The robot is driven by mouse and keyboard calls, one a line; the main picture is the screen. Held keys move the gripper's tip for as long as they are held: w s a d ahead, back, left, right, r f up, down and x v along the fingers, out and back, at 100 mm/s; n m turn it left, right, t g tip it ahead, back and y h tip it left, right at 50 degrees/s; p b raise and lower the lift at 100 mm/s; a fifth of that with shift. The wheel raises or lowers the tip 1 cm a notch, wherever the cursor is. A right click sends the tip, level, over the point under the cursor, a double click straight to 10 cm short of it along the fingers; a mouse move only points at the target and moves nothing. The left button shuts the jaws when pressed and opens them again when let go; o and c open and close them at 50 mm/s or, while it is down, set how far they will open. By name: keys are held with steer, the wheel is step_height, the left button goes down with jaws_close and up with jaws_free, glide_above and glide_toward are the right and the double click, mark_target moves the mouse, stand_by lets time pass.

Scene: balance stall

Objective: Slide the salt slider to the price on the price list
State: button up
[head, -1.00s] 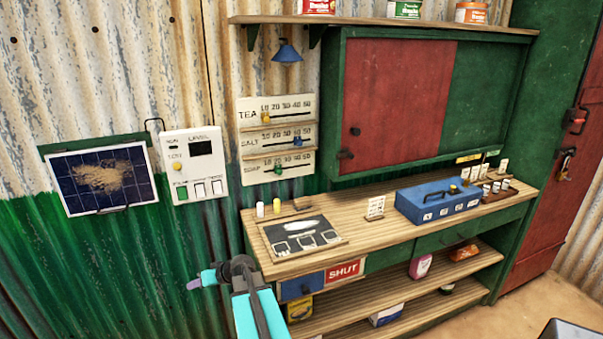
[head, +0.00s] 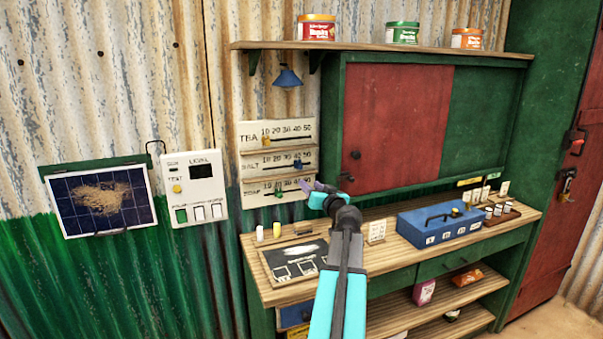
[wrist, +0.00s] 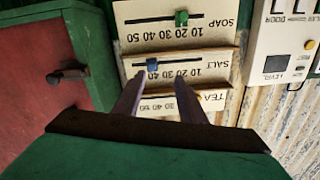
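The salt board (head: 257,168) hangs on the wall between the tea and soap boards. Its blue salt slider (head: 297,164) sits toward the high end, around 40. It also shows upside down in the wrist view (wrist: 152,65). My gripper (head: 313,191) is raised in front of the boards, near the soap board's right end. In the wrist view my gripper (wrist: 160,78) is open and empty, with the blue slider just beyond the left fingertip; contact cannot be told. A small white card (head: 376,230) stands on the counter; its writing is too small to read, and I cannot tell whether it is the price list.
The tea board (head: 252,132) is above and the soap board (head: 259,197) with a green slider below. A red cupboard door (head: 395,140) with a dark knob is just right. A blue box (head: 425,236) stands on the counter. A lamp (head: 287,77) hangs above.

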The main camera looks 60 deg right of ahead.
mark_target(300, 168)
steer(key=shift+s+d+r, duration=0.25)
steer(key=shift+s+r, duration=0.1)
steer(key=shift+s, duration=0.1)
steer(key=shift+s+d+r, duration=0.25)
steer(key=shift+s+r, duration=0.05)
steer(key=shift+s, duration=0.15)
steer(key=shift+w, duration=0.1)
steer(key=shift+d+p+x, duration=0.2)
steer(key=shift+p+x, duration=1.95)
steer(key=shift+x, duration=3.85)
steer(key=shift+w+d, duration=0.45)
steer(key=shift+w, duration=0.15)
steer(key=shift+c, duration=0.2)
jaws_close()
